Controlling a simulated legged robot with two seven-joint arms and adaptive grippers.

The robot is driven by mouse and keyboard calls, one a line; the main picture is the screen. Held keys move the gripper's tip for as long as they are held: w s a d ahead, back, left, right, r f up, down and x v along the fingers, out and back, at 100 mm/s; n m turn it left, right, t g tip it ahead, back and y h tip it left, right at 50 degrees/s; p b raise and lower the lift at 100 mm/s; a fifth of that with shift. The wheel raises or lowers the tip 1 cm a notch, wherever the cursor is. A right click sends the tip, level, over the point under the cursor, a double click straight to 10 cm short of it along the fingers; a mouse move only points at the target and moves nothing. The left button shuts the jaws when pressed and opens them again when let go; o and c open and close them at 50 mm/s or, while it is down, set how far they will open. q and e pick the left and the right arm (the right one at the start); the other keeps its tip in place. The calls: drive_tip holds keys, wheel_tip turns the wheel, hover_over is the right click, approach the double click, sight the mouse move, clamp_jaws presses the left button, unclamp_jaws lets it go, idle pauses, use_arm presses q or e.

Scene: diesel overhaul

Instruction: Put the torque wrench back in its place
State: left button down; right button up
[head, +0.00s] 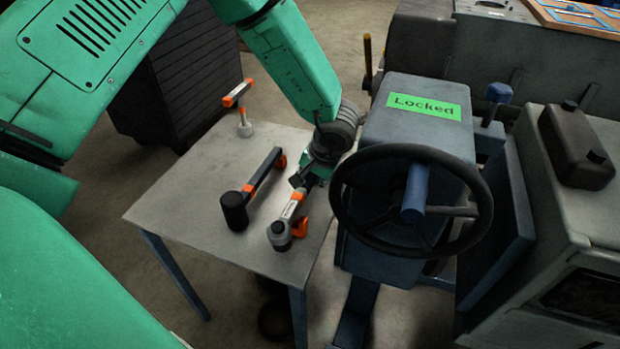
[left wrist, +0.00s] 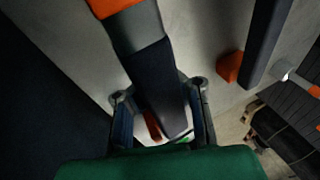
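The torque wrench (head: 291,211) appears to be the tool with a round grey head, a light shaft with orange and a dark handle. It lies at the right side of the grey table (head: 185,200), head toward the front. My left gripper (head: 303,181) is at its handle end. In the left wrist view the dark handle (left wrist: 155,80) runs between the two fingers of my left gripper (left wrist: 158,95). Slim gaps seem to show beside the handle, so the fingers look open around it. My right gripper is not in view.
A black-headed mallet (head: 235,208) lies left of the wrench. A steering wheel (head: 345,205) on a blue-grey console with a green "Locked" label (head: 424,106) is close on the right.

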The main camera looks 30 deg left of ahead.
use_arm(q)
drive_tip(key=c, duration=1.6)
unclamp_jaws()
drive_tip(key=shift+o, duration=0.2)
